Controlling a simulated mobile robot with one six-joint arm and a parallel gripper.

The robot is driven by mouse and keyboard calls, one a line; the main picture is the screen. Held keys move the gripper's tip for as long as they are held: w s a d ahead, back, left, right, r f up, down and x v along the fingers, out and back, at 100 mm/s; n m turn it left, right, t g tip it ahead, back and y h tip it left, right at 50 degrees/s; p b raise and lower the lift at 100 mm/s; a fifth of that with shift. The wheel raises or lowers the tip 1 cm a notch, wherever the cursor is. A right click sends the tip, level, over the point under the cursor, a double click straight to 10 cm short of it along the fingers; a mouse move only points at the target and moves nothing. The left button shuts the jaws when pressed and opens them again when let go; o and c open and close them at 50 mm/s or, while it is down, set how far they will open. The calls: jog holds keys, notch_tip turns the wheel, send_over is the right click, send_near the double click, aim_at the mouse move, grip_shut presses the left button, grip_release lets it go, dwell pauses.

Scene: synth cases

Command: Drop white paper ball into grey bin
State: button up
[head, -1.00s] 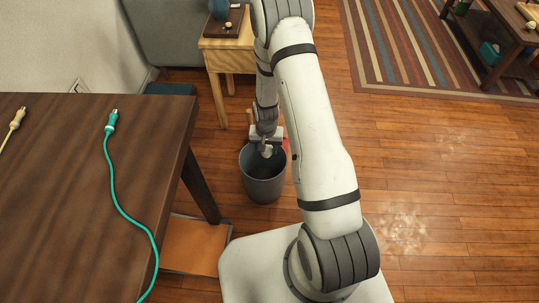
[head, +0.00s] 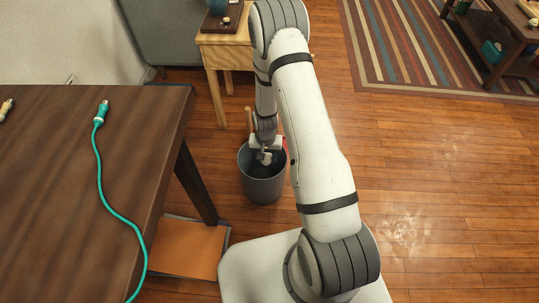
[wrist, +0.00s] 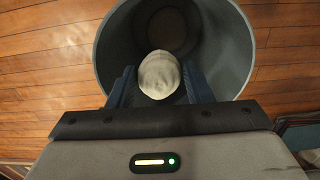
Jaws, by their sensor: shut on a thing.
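The white paper ball (wrist: 159,74) is held between the two dark fingers of my gripper (wrist: 159,84) in the wrist view. My gripper (head: 265,155) is shut on it and points down over the mouth of the grey bin. The bin (head: 262,185) stands on the wooden floor beside the dark table. In the wrist view the round bin wall (wrist: 235,50) surrounds the ball, and the dark inside shows behind it. I cannot tell whether the ball is just above the rim or slightly below it. In the head view the ball is small and partly hidden by my gripper.
A dark wooden table (head: 60,190) with a teal cable (head: 110,200) stands at the left. A light wooden side table (head: 228,52) stands behind the bin. A red object (head: 285,145) shows by the bin's far right. The floor at right (head: 430,180) is clear.

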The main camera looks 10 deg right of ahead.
jog(key=o, duration=1)
jog(key=shift+r, duration=0.15)
notch_tip(320, 180, up, 8)
jog(key=p, duration=0.3)
jog(key=shift+f, duration=0.2)
